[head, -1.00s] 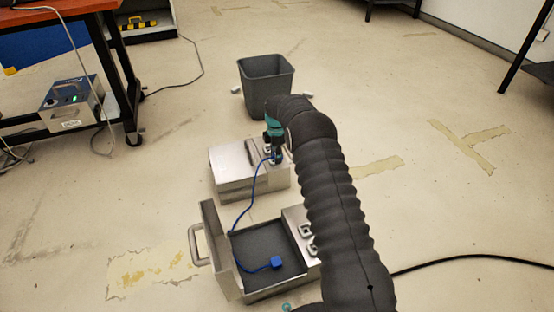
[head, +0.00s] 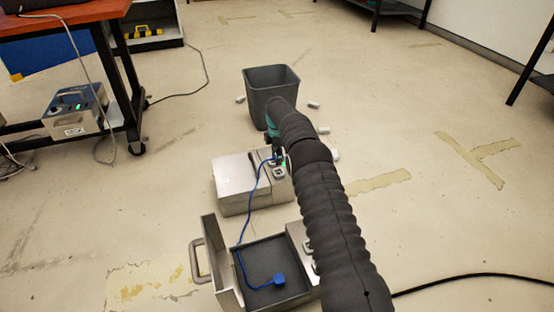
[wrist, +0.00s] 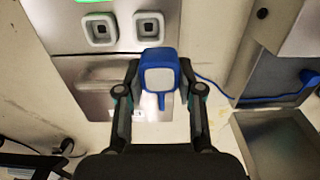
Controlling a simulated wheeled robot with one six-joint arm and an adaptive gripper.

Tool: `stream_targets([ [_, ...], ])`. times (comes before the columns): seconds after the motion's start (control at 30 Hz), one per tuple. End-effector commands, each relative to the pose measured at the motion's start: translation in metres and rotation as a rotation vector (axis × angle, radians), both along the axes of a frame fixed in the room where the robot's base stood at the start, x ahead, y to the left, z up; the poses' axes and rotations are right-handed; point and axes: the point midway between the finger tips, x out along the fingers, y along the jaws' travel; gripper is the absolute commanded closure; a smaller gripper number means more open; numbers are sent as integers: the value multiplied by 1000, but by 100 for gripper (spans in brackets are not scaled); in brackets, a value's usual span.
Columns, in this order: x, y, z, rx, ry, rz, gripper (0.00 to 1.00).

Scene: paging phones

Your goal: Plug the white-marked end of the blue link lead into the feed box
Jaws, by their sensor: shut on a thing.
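The blue link lead (head: 255,195) runs from my gripper (head: 271,148) down to its other blue plug (head: 279,280), which lies in the open grey-lined tray. In the wrist view my gripper (wrist: 159,74) is shut on a blue plug (wrist: 159,55) with a whitish face, the white-marked end. A steel box (head: 236,184), seemingly the feed box, stands below the gripper. Its two pale-framed sockets (wrist: 98,30) and (wrist: 149,28) and a green light (wrist: 95,1) show in the wrist view.
The open tray (head: 222,262) with a handle stands in front of the steel box. A dark bin (head: 270,88) stands behind it, with small white cylinders around it. A bench (head: 133,118) and a powered unit (head: 75,112) are at left. Open floor lies at right.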

Motion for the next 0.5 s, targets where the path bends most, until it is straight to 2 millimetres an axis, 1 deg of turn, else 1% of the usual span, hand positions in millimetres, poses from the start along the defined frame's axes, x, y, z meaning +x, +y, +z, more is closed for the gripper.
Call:
stream_targets([
  [0.03, 4, -1, -2, 1, -2, -3, 99],
  [0.2, 10, -2, -1, 0, -1, -4, 99],
  [0.5, 10, 0, 0, 0, -1, -2, 99],
])
